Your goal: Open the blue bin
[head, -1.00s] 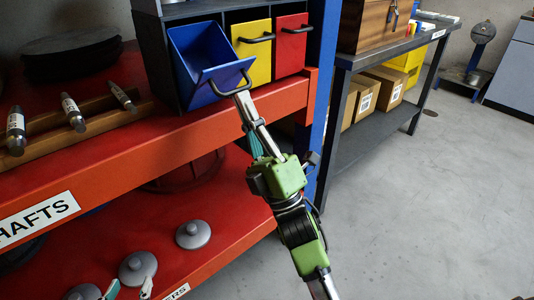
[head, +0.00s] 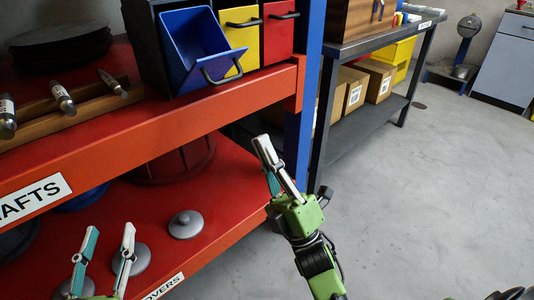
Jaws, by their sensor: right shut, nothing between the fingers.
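The blue bin (head: 203,46) is tilted forward out of its dark cabinet, its open top showing the inside. Its dark handle (head: 222,72) is on the lowered front and nothing holds it. My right gripper (head: 265,150) is shut and empty, below and to the right of the handle, in front of the shelf and clear of the bin. My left gripper (head: 109,229) is at the lower left, over the lower red shelf, with its fingers apart and nothing between them.
A yellow bin (head: 243,40) and a red bin (head: 278,35) sit closed beside the blue one. Metal shafts (head: 62,99) lie on a wooden rack at left. Grey covers (head: 186,223) are on the lower shelf.

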